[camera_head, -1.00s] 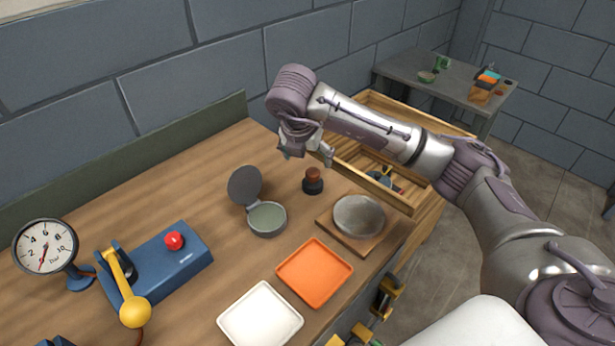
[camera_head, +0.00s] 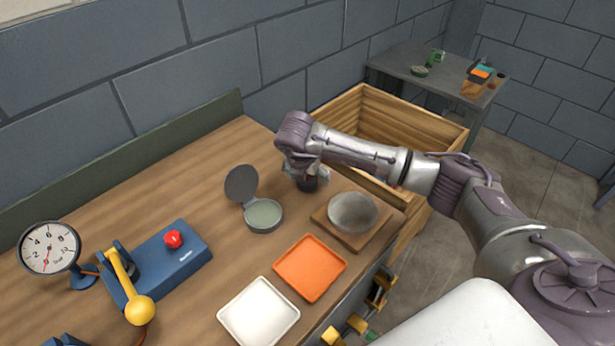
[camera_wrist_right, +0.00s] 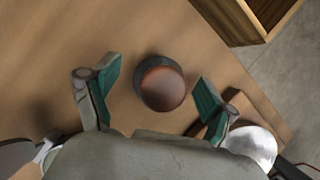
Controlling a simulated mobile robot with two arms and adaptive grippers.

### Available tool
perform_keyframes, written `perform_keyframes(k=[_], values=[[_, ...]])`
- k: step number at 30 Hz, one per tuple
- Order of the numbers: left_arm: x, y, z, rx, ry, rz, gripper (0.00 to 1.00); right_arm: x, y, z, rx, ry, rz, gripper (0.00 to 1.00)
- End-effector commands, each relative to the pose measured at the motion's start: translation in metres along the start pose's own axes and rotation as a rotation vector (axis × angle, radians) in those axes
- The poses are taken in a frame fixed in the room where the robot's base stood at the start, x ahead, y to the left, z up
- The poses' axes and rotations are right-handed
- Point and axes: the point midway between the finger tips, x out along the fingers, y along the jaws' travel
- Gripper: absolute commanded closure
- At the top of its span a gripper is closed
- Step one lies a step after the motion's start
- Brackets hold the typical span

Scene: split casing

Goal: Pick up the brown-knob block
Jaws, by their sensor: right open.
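The brown-knob block (camera_head: 308,184) stands upright on the wooden workbench, its dark base showing below my right gripper in the head view and its knob mostly hidden there. In the right wrist view the round brown knob (camera_wrist_right: 162,88) is seen from above, on a dark base. My right gripper (camera_head: 304,172) is over the block, pointing down. In the right wrist view its two green-padded fingers (camera_wrist_right: 155,90) are spread on either side of the knob, with gaps on both sides. My left gripper is not in view.
Close by are a grey open-lidded round case (camera_head: 263,216) and a round metal disc (camera_head: 353,212) on a wooden board (camera_head: 350,238). An orange tray (camera_head: 310,268) and a white tray (camera_head: 258,313) lie in front.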

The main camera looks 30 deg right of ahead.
Motion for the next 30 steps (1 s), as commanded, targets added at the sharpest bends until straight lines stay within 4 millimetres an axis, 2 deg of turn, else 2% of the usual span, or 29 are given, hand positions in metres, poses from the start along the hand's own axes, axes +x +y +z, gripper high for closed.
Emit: perform_keyframes(k=[2, 16, 25, 30], values=[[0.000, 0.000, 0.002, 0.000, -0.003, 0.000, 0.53, 0.000, 0.000, 0.000, 0.000, 0.000, 0.000, 0.16], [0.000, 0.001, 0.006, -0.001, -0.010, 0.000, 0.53, 0.000, 0.000, 0.000, 0.000, 0.000, 0.000, 0.94], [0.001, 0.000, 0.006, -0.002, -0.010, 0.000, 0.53, -0.003, 0.000, 0.002, 0.001, -0.002, 0.002, 0.94], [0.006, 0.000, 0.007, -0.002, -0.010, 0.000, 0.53, -0.013, 0.000, 0.007, 0.001, -0.003, 0.002, 0.94]])
